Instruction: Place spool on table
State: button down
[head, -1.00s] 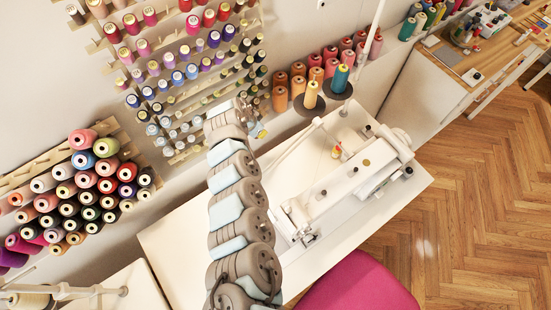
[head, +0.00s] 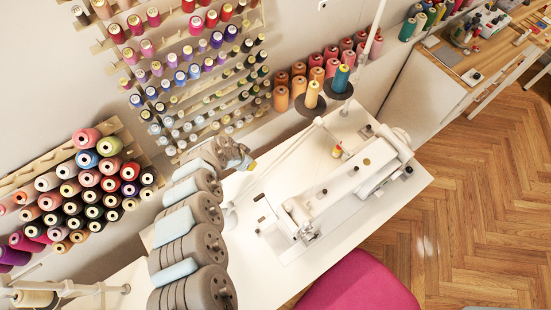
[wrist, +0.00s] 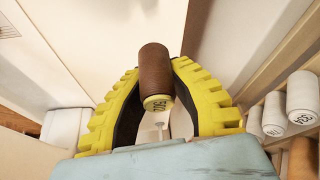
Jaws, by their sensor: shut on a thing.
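My gripper (head: 245,166) is partly visible in the head view, near the wall side of the white sewing table (head: 262,280). In the wrist view my yellow-fingered gripper (wrist: 158,72) is shut on a brown spool (wrist: 155,65) with a yellow, numbered end. The spool sits between the two fingertips. The spool cannot be made out in the head view. Whether it touches the table is not clear.
A white sewing machine (head: 350,185) stands on the table's right half. A wall rack (head: 190,75) of many spools is behind my arm. White spools (wrist: 302,92) are close on the right in the wrist view. A pink chair (head: 365,287) is in front.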

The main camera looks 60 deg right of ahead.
jog(key=b, duration=0.1)
send_over(253, 175)
jog(key=f, duration=0.5)
jog(key=shift+a+f, duration=0.25)
jog(key=shift+a, duration=0.15)
jog(key=shift+w+f, duration=0.15)
jog(key=shift+f, duration=1.35)
jog(key=shift+a+f+b, duration=0.1)
jog(key=shift+f+b, duration=0.2)
jog(key=shift+f, duration=0.5)
jog(key=shift+f, duration=0.2)
jog(key=c, duration=1)
grip_release()
jog(key=shift+c, duration=0.2)
jog(key=shift+r, duration=0.15)
